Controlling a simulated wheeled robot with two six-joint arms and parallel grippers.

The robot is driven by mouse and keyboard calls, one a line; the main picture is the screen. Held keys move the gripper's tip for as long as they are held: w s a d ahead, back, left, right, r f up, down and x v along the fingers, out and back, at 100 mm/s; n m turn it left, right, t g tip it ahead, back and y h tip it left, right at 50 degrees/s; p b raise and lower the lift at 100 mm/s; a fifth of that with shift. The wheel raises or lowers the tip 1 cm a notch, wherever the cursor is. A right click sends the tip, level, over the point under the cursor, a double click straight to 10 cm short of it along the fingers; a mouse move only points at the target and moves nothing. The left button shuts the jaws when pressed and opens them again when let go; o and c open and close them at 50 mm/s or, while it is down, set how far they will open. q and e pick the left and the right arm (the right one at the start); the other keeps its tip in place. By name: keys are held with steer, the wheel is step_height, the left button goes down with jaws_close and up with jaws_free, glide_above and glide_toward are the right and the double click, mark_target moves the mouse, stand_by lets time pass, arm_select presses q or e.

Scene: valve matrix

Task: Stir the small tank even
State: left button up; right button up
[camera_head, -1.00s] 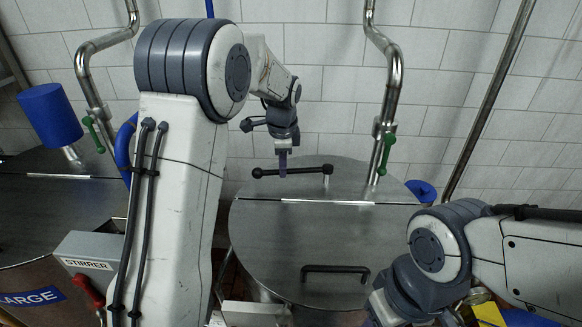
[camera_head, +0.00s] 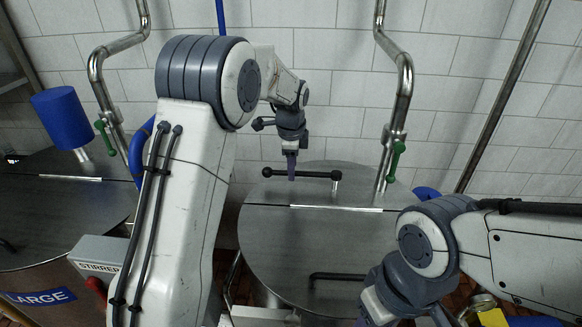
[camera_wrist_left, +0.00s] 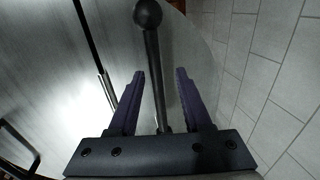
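The small tank's round grey metal lid (camera_head: 300,235) is in the middle of the head view. A black crank bar with a ball end (camera_head: 267,172) lies level over its back part, its right end on a short upright post (camera_head: 336,183). My left gripper (camera_head: 291,172) points down at the bar. In the left wrist view, its two purple fingers (camera_wrist_left: 158,92) stand apart on either side of the bar (camera_wrist_left: 152,62), with visible gaps. The ball lies beyond the fingertips. My right gripper (camera_head: 372,316) is low in the head view, mostly cut off and hidden by its wrist.
A large tank (camera_head: 60,215) with a blue cylinder (camera_head: 62,118) stands at the left, beside a stirrer box (camera_head: 98,262). Steel pipes with green handles (camera_head: 397,158) rise behind. A black lid handle (camera_head: 338,276) is at the front. A tiled wall closes the back.

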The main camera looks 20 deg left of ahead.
arm_select(q)
steer(key=shift+s, duration=0.1)
steer(key=shift+r+b, duration=0.3)
steer(key=shift+r, duration=0.1)
steer(key=b+v, duration=0.2)
steer(key=v, duration=0.7)
steer(key=shift+r, duration=0.3)
stand_by(0.7)
